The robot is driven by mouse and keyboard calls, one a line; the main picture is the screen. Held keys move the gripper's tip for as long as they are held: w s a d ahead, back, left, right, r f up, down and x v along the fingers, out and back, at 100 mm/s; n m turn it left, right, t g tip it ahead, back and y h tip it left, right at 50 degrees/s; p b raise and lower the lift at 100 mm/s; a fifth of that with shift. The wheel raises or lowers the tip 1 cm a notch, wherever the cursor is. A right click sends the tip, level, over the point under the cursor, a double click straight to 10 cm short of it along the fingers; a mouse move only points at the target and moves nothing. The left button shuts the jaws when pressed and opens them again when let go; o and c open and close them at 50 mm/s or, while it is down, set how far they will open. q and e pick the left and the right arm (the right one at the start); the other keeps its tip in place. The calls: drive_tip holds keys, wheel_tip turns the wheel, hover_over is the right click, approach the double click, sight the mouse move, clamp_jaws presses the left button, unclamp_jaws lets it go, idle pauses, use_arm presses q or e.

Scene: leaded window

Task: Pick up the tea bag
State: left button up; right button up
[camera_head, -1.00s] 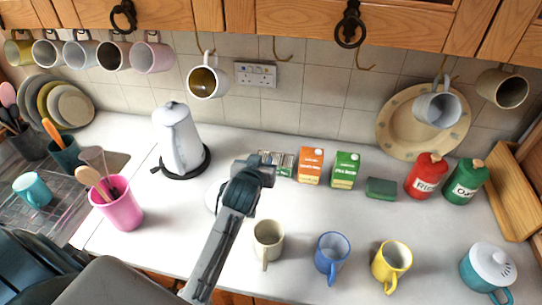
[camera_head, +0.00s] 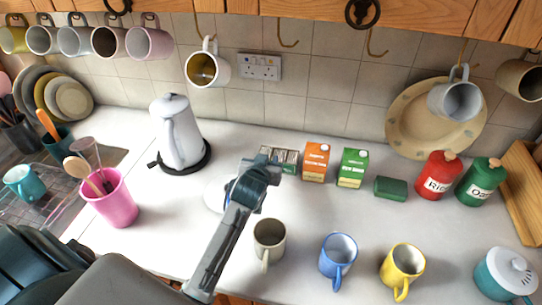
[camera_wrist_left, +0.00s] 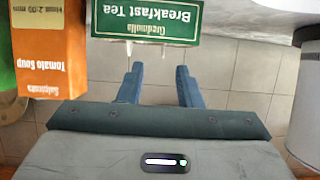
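The green "Breakfast Tea" box (camera_wrist_left: 146,20) appears upside down at the top of the left wrist view. Small pale strips (camera_wrist_left: 129,44) show along its edge nearest my fingers; they may be parts of tea bags, but I cannot tell for sure. In the head view the box (camera_head: 287,155) stands near the back wall, partly hidden by my left gripper (camera_head: 272,172). The two fingers of my left gripper (camera_wrist_left: 160,70) are apart with nothing between them, just short of the box. My right gripper is not in view.
An orange tomato soup carton (camera_head: 317,162) and a green carton (camera_head: 352,168) stand right of the box. A white kettle (camera_head: 178,135) is to the left. A beige mug (camera_head: 269,240), a blue mug (camera_head: 338,256) and a yellow mug (camera_head: 402,268) stand in front.

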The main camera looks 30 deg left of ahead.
sight(270, 153)
use_arm(q)
drive_tip(key=p+x, duration=0.1)
drive_tip(key=x, duration=0.2)
drive_tip(key=shift+w+a+p, duration=0.1)
drive_tip(key=shift+a+p, duration=0.2)
drive_tip(key=shift+p, duration=0.05)
drive_tip(key=shift+w+a+f, duration=0.1)
drive_tip(key=shift+w+f, duration=0.3)
drive_tip(key=shift+w, duration=0.2)
drive_tip(key=shift+c, duration=0.4)
clamp_jaws()
